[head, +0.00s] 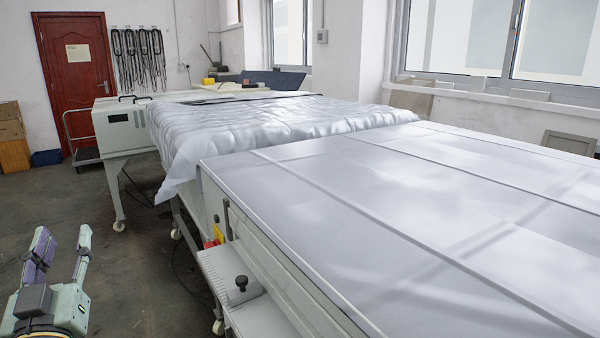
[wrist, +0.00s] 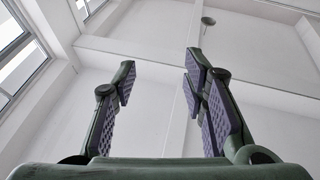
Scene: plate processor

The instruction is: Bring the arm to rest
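My gripper (head: 63,238) is at the lower left in the head view, with its fingers pointing up and spread apart. In the wrist view my gripper (wrist: 160,75) is open, with dark ridged pads on both fingers and nothing between them. Beyond the fingers the wrist view shows only the ceiling, upper walls and windows. My gripper is left of the plate processor (head: 330,195) and apart from it. Most of my arm is outside the head view.
The long processor with its pale flat top fills the right side. A crumpled silvery sheet (head: 260,120) covers its middle section. A black knob (head: 241,283) stands on its near side. The grey floor (head: 150,270) between gripper and machine is clear. A red door (head: 75,75) stands behind.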

